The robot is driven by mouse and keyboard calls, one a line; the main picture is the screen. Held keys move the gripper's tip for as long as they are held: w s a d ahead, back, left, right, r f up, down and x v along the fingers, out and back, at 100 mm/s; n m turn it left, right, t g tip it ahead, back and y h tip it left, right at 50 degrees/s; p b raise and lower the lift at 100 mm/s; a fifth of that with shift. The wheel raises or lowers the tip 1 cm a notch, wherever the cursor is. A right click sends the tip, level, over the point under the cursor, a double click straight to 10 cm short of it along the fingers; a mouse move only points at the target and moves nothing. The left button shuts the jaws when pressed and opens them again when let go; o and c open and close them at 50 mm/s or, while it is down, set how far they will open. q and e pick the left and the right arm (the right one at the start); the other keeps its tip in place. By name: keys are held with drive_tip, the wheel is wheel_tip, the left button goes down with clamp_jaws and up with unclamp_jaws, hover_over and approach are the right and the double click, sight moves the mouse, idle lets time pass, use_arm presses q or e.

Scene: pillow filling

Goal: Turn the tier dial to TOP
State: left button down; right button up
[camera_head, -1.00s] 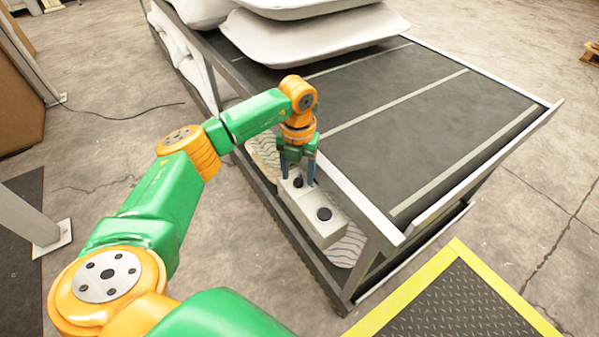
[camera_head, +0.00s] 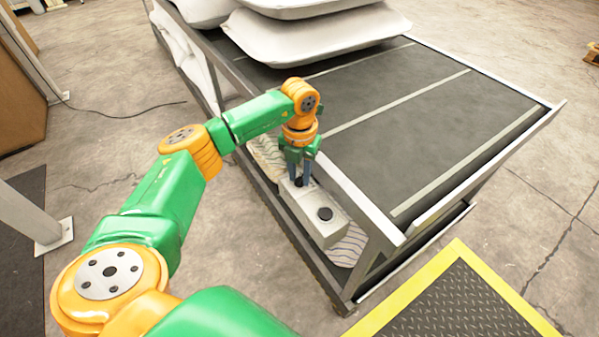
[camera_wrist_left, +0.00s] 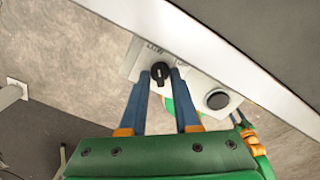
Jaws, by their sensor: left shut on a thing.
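The tier dial (camera_wrist_left: 160,72) is a small black knob on a pale grey control box (camera_head: 325,236). In the left wrist view it sits between the blue fingers of my left gripper (camera_wrist_left: 161,76). In the head view my left gripper (camera_head: 299,183) points down onto the far end of the box, shut on the dial, which the fingers mostly hide. Small lettering shows on the box beside the dial, but the dial's setting is not clearly readable. A second round black knob or button (camera_head: 325,214) is on the nearer end of the box.
The box is mounted at the side of a dark-topped rack (camera_head: 400,120) with a raised metal rim (camera_head: 365,207) close to the gripper. White pillows (camera_head: 305,38) are stacked at its far end. A yellow-edged floor mat (camera_head: 455,300) lies in front.

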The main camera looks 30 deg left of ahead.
sight(300, 177)
use_arm(q)
drive_tip(key=m, duration=1)
drive_tip(key=shift+m, duration=2.4)
drive_tip(key=c, duration=0.6)
unclamp_jaws()
wheel_tip(300, 177, up, 7)
drive_tip(key=shift+r, duration=0.1)
